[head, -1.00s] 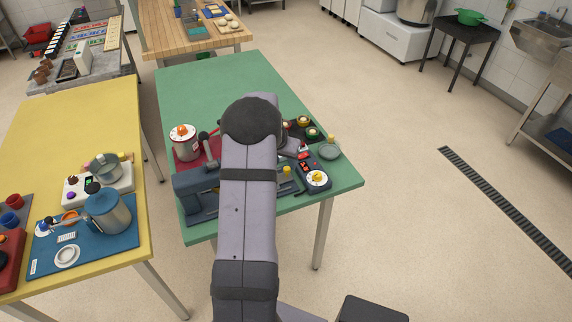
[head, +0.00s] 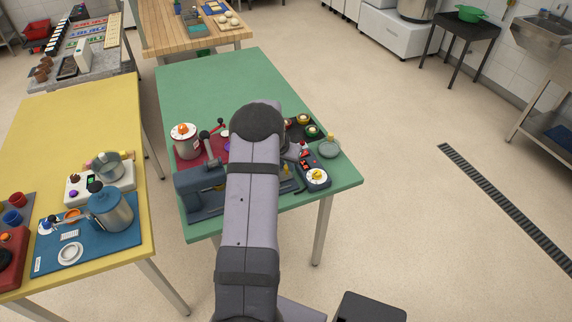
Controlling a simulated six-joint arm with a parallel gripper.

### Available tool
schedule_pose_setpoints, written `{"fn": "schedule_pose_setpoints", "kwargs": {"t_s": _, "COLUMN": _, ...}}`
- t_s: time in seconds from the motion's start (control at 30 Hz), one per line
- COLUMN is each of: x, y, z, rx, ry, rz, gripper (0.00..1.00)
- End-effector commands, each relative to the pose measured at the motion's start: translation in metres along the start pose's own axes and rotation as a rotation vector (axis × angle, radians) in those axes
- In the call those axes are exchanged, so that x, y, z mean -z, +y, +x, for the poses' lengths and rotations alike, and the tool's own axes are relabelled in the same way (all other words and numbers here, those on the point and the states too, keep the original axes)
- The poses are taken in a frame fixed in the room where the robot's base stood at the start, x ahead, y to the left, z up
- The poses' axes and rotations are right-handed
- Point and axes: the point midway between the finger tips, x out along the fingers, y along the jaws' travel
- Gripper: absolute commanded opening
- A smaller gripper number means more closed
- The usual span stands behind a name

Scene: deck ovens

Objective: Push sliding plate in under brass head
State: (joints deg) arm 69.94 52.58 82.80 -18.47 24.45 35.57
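A dark grey machine (head: 190,186) with a long flat base (head: 205,214) stands at the near left of the green table. My arm crosses in front of its right part. I cannot make out the brass head or the sliding plate for certain; they may be behind my arm. A small yellow piece (head: 286,170) shows just right of my arm, but I cannot tell what it belongs to. My gripper is hidden behind my own arm, so its fingers and anything between them do not show.
The table's far half is clear.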

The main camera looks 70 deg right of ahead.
Motion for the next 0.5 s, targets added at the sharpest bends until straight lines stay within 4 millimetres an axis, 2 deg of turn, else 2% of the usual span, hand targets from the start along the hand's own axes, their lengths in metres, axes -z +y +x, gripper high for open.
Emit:
{"fn": "schedule_pose_setpoints", "kwargs": {"t_s": 0.23, "x": -0.008, "y": -0.010, "z": -0.001, "rx": 0.002, "ry": 0.000, "rz": -0.003, "gripper": 0.00}}
{"fn": "schedule_pose_setpoints", "kwargs": {"t_s": 0.5, "x": -0.046, "y": -0.051, "z": -0.014, "rx": 0.005, "ry": 0.002, "rz": -0.005, "gripper": 0.00}}
